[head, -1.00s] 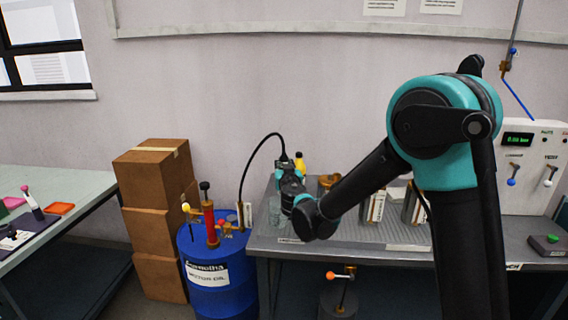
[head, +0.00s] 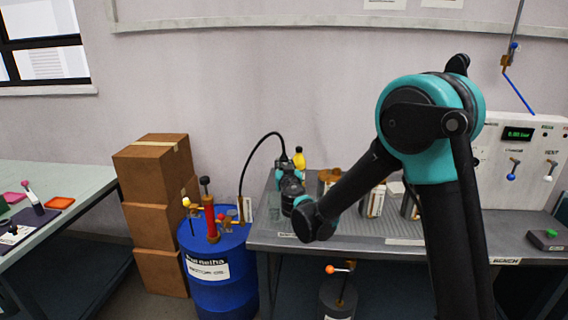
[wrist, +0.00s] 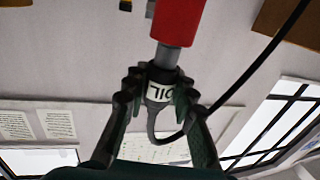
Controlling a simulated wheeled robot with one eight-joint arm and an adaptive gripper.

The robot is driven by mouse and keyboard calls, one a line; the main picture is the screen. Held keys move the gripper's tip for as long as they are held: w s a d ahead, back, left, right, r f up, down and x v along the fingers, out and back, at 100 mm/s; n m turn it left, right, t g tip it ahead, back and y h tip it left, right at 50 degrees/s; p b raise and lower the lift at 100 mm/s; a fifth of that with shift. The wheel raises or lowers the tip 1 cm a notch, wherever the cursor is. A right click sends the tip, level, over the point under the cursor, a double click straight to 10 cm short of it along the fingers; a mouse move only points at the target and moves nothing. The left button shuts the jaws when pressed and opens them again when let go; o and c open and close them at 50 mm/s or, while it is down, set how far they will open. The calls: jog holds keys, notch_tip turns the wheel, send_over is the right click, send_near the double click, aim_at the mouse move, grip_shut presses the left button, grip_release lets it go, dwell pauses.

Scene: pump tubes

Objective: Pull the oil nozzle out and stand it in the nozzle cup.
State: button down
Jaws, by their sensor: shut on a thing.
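The oil nozzle (wrist: 159,92) has a white band marked OIL, a grey stem and a red part; the lettering looks upside down in the wrist view. My gripper (wrist: 158,78) is shut on it around the band, with one toothed finger on each side. In the head view my gripper (head: 290,172) is above the left end of the metal bench, and the nozzle is mostly hidden by it. A black hose (head: 252,158) arches from the drum side to the gripper. I cannot clearly make out the nozzle cup now.
A blue drum (head: 222,285) with a red hand pump (head: 210,215) stands left of the bench (head: 350,238). Stacked boxes (head: 155,170) stand further left.

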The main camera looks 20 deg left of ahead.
jog(key=shift+f, duration=0.65)
jog(key=c, duration=1.2)
grip_release()
jog(key=shift+o, duration=0.2)
jog(key=v, duration=1.2)
jog(key=shift+d, duration=0.1)
